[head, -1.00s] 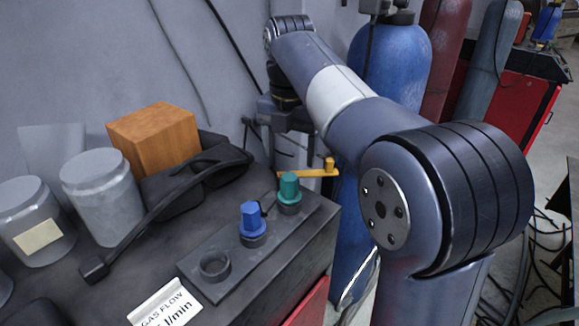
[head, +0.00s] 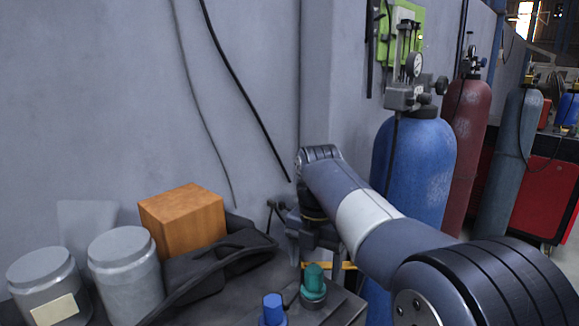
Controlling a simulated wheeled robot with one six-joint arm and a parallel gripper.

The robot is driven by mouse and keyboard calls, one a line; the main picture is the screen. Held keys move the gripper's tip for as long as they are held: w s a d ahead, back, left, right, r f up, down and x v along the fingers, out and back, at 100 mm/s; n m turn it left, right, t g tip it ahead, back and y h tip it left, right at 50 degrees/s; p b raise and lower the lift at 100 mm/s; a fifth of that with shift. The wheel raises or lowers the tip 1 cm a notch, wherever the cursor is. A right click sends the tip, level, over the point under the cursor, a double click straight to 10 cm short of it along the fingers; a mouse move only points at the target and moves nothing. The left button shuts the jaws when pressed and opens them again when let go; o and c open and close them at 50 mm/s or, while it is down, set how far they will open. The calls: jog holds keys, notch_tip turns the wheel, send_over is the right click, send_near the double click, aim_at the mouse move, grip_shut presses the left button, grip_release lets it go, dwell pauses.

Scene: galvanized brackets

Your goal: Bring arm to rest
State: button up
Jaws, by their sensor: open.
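My arm reaches from the lower right toward the wall, and its wrist bends down at the far end. My gripper (head: 304,238) hangs there, small and dark, pointing down above the far edge of the bench, behind the teal knob (head: 313,284). Its jaws are open, and I see nothing held between them. A yellow bar (head: 345,265) shows just below and behind it, partly hidden by the teal knob and my arm.
The dark bench (head: 255,287) carries an orange-brown block (head: 182,222), two grey jars (head: 124,270) (head: 45,287), a dark strap (head: 215,262) and a blue knob (head: 273,308). A blue gas cylinder (head: 415,165) stands right of my gripper. The wall is close behind.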

aim_at(314, 268)
notch_tip(314, 268, down, 3)
jog(key=shift+f+p, duration=0.15)
jog(key=shift+p, duration=0.2)
jog(key=shift+r, duration=0.2)
jog(key=shift+f, duration=0.15)
jog(key=shift+f+b, duration=0.35)
notch_tip(314, 268, up, 10)
jog(key=shift+r, duration=0.15)
notch_tip(314, 268, down, 10)
jog(key=shift+f, duration=0.25)
notch_tip(314, 268, up, 8)
jog(key=p, duration=0.5)
jog(key=shift+p, duration=0.3)
jog(key=shift+r, duration=0.1)
